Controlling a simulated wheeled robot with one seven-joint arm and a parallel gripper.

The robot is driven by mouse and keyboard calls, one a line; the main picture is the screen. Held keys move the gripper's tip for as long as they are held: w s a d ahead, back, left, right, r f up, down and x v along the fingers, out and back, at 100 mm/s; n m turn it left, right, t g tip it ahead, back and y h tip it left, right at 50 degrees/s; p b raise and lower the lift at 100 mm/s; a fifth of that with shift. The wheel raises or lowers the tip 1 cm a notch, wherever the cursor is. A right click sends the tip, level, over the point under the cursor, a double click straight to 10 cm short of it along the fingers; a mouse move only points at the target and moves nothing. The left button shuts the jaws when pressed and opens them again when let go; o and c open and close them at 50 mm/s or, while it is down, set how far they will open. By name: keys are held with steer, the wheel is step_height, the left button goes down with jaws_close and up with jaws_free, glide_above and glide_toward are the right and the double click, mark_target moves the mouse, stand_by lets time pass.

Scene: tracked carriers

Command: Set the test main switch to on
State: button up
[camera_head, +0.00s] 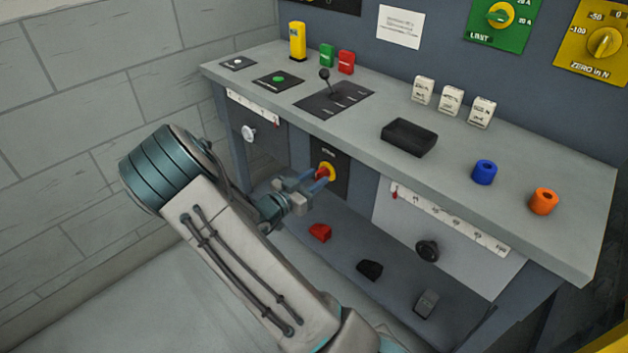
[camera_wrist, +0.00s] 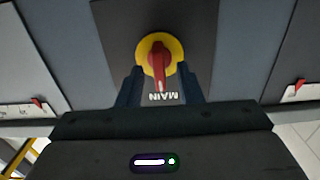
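The main switch is a red handle (camera_wrist: 158,62) on a round yellow plate (camera_wrist: 145,52), set in a dark panel (camera_wrist: 202,30) under the bench top. In the wrist view the handle points down the picture, towards the upside-down word MAIN. In the head view the switch's yellow plate (camera_head: 331,171) shows at the fingertips, partly hidden by my gripper. My gripper (camera_head: 318,179) is open, one finger on each side of the handle. In the wrist view (camera_wrist: 163,75) there is a gap between the handle and each finger. I cannot tell how deep the fingers reach.
Above is the grey bench top (camera_head: 450,150) with a black lever (camera_head: 328,82), a black tray (camera_head: 408,138) and blue (camera_head: 484,172) and orange (camera_head: 543,201) rings. Loose blocks lie on the lower shelf (camera_head: 345,248).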

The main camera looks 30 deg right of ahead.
steer(key=shift+d, duration=0.15)
jaws_close()
